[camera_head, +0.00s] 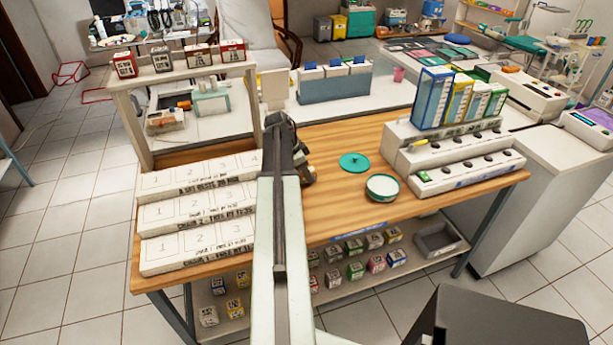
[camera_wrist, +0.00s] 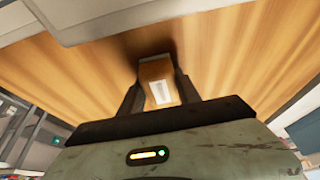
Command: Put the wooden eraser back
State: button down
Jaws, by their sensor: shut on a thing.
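The wooden eraser (camera_wrist: 155,72) is a small brown wooden block with a white label, seen in the wrist view. My gripper (camera_wrist: 157,84) is shut on it, with one dark finger on each side. Wood-grained surface fills the wrist view behind the block. I cannot tell whether the block touches it. In the head view my arm reaches over the wooden table (camera_head: 335,205), and the eraser is hidden there. The place where the eraser belongs cannot be made out.
White numbered steps (camera_head: 200,245) stand on the table's left. A green lid (camera_head: 354,162) and a round white dish (camera_head: 382,187) lie right of my arm. A stepped white rack (camera_head: 450,160) with upright boxes stands at the right.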

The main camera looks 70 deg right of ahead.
jog(key=shift+f, duration=0.2)
jog(key=c, duration=0.9)
grip_release()
jog(key=shift+r, duration=0.1)
jog(key=shift+o, duration=0.2)
jog(key=p+v, duration=1.1)
jog(key=v, duration=0.1)
jog(key=shift+r, duration=0.2)
jog(key=shift+s, duration=0.1)
